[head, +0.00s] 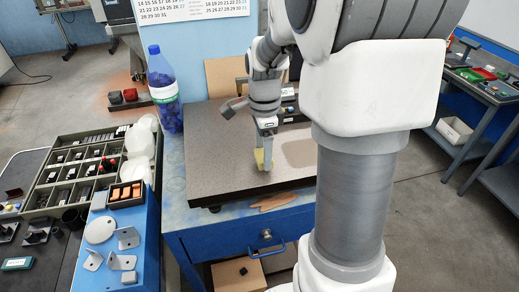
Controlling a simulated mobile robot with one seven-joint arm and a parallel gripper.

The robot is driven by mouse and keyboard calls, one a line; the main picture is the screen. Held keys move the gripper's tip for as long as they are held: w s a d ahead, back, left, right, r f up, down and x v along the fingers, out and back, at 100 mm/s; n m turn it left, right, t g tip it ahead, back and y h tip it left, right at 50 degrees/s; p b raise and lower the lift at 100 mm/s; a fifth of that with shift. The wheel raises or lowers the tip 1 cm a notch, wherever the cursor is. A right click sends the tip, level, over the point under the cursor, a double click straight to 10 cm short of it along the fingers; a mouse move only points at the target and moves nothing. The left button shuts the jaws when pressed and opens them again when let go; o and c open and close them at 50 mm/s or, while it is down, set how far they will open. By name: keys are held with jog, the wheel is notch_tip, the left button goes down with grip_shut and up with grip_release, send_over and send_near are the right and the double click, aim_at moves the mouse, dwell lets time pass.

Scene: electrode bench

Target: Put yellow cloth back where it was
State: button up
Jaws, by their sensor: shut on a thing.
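The yellow cloth (259,158) shows as a small patch between the fingers of my gripper (264,166). My gripper points down and is shut on the cloth over the dark flat plate (215,165) on the blue bench. I cannot tell whether the cloth touches the plate. Part of the plate to the right is hidden behind my arm.
A blue bottle (163,90) stands left of the plate. A sorting tray (72,165) and a blue surface with metal brackets (122,262) lie at the left. A brown piece (273,202) lies at the plate's front edge. The plate's left part is clear.

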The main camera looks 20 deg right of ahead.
jog(key=shift+f, duration=0.7)
jog(key=shift+f, duration=0.2)
jog(key=o, duration=1.1)
jog(key=shift+o, duration=0.2)
jog(key=shift+r, duration=0.1)
